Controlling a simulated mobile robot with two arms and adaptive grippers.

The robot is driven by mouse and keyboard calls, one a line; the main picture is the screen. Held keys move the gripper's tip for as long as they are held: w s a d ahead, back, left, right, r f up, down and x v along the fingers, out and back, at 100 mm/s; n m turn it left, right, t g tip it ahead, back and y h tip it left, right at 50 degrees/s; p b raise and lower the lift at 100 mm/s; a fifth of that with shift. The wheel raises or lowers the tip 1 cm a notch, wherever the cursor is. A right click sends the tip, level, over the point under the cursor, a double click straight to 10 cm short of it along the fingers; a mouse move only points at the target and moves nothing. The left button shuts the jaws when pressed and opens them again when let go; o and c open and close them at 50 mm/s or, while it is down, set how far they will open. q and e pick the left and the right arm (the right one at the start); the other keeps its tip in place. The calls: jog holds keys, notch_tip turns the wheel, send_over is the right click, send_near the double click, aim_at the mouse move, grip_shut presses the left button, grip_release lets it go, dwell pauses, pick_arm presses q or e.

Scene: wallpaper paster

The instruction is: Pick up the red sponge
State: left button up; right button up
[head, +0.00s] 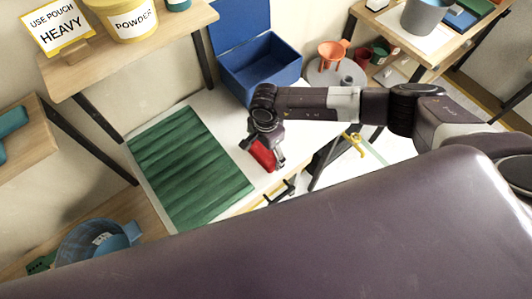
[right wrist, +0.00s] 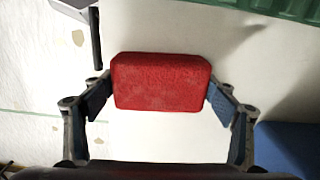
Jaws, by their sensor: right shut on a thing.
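The red sponge (head: 263,154) is a small block at my right gripper (head: 266,158), over the white table (head: 217,108) beside the green sheet. In the right wrist view the sponge (right wrist: 160,82) sits between the two fingers of my right gripper (right wrist: 160,92). Both fingertips touch its short sides, so the gripper is shut on it. I cannot tell whether the sponge touches the table. My left gripper does not show.
A green ridged sheet (head: 188,168) lies left of the sponge. A blue open box (head: 262,75) stands behind. A blue bucket (head: 92,245) sits at the lower left. A shelf holds a powder tub (head: 128,22).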

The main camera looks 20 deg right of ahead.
aim_at(266, 151)
notch_tip(266, 151, up, 20)
jog(key=b, duration=0.5)
